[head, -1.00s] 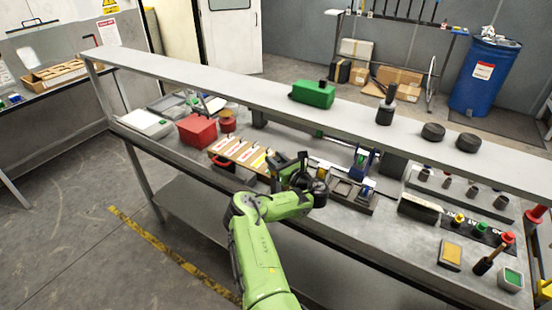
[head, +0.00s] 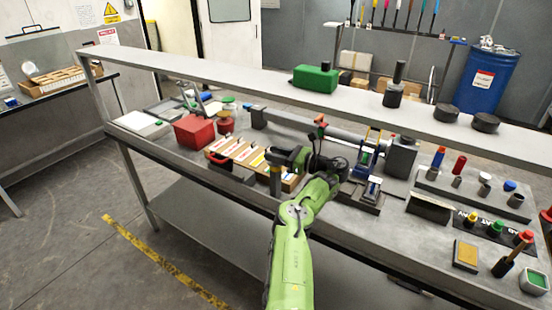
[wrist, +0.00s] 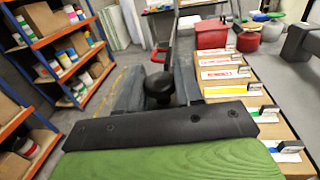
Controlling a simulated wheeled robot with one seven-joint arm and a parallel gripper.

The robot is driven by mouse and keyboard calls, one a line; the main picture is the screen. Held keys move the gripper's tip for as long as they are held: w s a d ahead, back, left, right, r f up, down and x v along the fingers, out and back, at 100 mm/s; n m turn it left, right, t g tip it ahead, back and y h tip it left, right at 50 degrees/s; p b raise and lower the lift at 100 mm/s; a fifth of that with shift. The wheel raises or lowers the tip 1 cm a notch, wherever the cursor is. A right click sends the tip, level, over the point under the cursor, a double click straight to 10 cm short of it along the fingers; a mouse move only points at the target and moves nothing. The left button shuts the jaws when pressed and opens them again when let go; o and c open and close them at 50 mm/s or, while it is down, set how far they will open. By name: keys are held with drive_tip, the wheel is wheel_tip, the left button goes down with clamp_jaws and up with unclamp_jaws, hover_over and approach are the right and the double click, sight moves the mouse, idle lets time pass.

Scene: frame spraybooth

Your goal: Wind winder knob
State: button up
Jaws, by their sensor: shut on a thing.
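My gripper (head: 276,180) is over the front edge of the long grey bench in the head view, by the near end of a wooden card rack. In the wrist view, the two grey fingers of my gripper (wrist: 160,98) stand on either side of a round black knob (wrist: 160,84) and are shut on it. A thin red bar (wrist: 160,53) shows just behind the knob; I cannot tell whether they are joined. In the head view the knob is hidden by my gripper and wrist.
The wooden rack (head: 244,153) with labelled cards lies close beside my gripper. A red box (head: 194,131) stands left of it. A blue-framed stand (head: 368,152) and a dark block (head: 400,158) are on the right. A raised shelf (head: 240,75) runs above the bench.

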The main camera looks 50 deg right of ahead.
drive_tip(key=shift+r, duration=0.1)
drive_tip(key=o, duration=1)
drive_tip(key=shift+s+d, duration=0.1)
drive_tip(key=shift+s, duration=0.2)
drive_tip(key=shift+p+v, duration=0.75)
drive_tip(key=shift+v, duration=0.5)
drive_tip(key=p+v, duration=0.6)
drive_tip(key=v, duration=0.6)
drive_tip(key=shift+s, duration=0.3)
